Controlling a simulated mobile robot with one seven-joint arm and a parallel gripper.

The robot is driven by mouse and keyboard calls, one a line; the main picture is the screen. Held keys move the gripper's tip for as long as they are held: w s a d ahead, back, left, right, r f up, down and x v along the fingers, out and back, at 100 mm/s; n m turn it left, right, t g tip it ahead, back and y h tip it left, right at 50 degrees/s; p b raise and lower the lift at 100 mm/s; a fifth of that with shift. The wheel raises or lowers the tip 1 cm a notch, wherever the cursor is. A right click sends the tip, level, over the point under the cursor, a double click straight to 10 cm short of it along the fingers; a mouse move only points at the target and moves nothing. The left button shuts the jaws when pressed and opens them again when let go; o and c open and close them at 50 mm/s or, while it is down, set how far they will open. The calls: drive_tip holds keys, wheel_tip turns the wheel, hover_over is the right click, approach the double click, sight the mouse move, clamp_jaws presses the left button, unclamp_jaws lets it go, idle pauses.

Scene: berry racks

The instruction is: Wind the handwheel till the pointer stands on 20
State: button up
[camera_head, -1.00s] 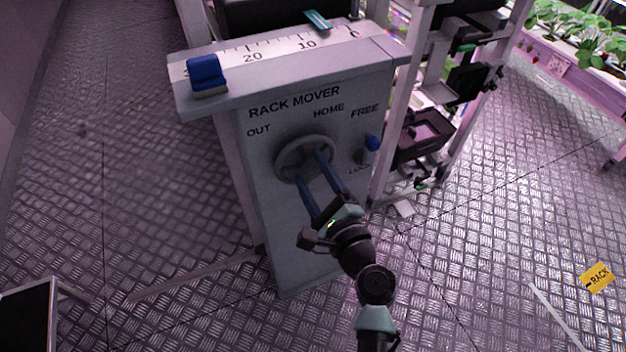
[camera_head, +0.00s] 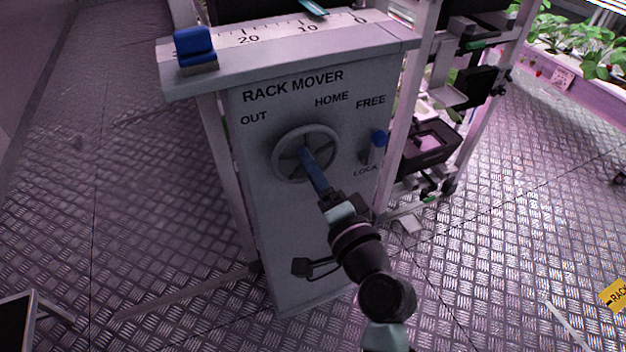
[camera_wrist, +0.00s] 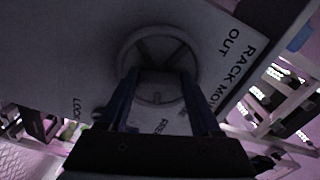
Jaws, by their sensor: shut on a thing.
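The grey handwheel (camera_head: 278,163) is on the front of the rack mover cabinet (camera_head: 250,215); it also shows in the wrist view (camera_wrist: 192,58). My gripper (camera_head: 308,158) is shut on the handwheel, its blue fingers reaching the wheel's middle. In the wrist view the fingers (camera_wrist: 158,90) are apart, with part of the wheel between them. The exact contact is hidden. The scale (camera_head: 275,32) on top reads 20, 10 and 0 from left to right.
A blue block (camera_head: 194,46) sits at the scale's left end. A rack frame (camera_head: 428,75) stands close on the right. Floor left of the cabinet is clear.

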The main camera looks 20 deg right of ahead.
drive_tip(key=n+b, duration=0.2)
drive_tip(key=n, duration=0.1)
drive_tip(key=n+b, duration=0.3)
drive_tip(key=n, duration=0.1)
drive_tip(key=n+b, duration=0.2)
drive_tip(key=n, duration=0.1)
drive_tip(key=shift+d+f+b, duration=0.2)
drive_tip(key=shift+f+b, duration=0.1)
drive_tip(key=shift+n, duration=0.4)
drive_tip(key=o, duration=1.4)
drive_tip(key=shift+r, duration=0.1)
drive_tip(key=shift+s, duration=0.1)
drive_tip(key=s, duration=0.6)
drive_tip(key=s+p, duration=0.1)
drive_tip(key=s, duration=0.5)
drive_tip(key=shift+s+d+p, duration=0.2)
drive_tip(key=shift+s+p, duration=0.1)
drive_tip(key=shift+s, duration=0.1)
